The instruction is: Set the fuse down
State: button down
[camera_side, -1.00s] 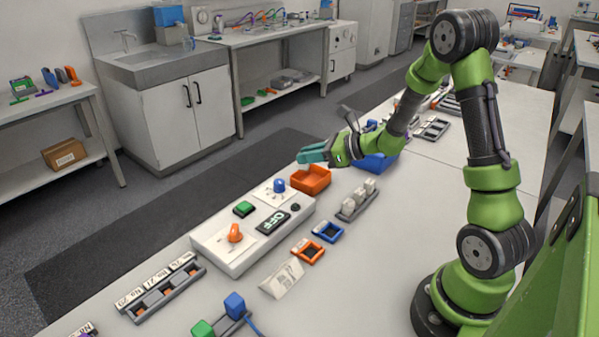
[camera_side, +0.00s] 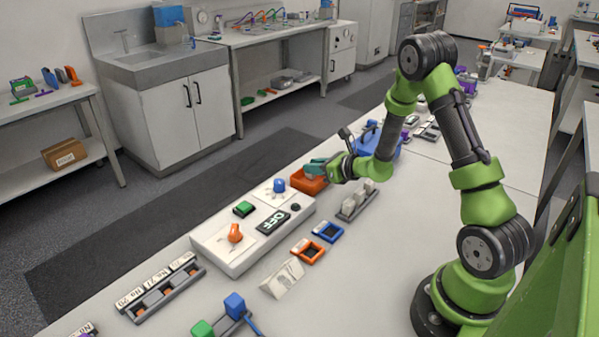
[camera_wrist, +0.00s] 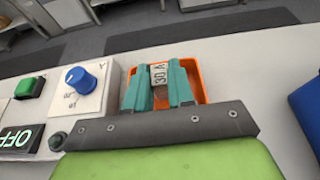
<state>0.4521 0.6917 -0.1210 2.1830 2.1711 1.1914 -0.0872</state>
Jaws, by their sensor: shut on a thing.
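The fuse (camera_wrist: 159,73) is a pale block marked "30 A" in the wrist view. My gripper (camera_wrist: 158,85) has its two teal fingers shut on it, one on each side. The fuse and fingertips are over or inside the orange tray (camera_wrist: 200,71); I cannot tell whether the fuse touches the tray's floor. In the side view my gripper (camera_side: 315,167) reaches down at the orange tray (camera_side: 309,184), and its fingers hide the fuse there.
The white cycler panel (camera_side: 226,245), with a blue knob (camera_side: 279,185), green button (camera_side: 243,208) and "OFF" display (camera_side: 273,221), is left of the tray. A grey rack with pale blocks (camera_side: 348,205) stands at right. A blue bin (camera_side: 389,147) is behind.

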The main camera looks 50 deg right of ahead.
jog(key=shift+f, duration=0.7)
jog(key=c, duration=1)
grip_release()
jog(key=shift+f, duration=0.15)
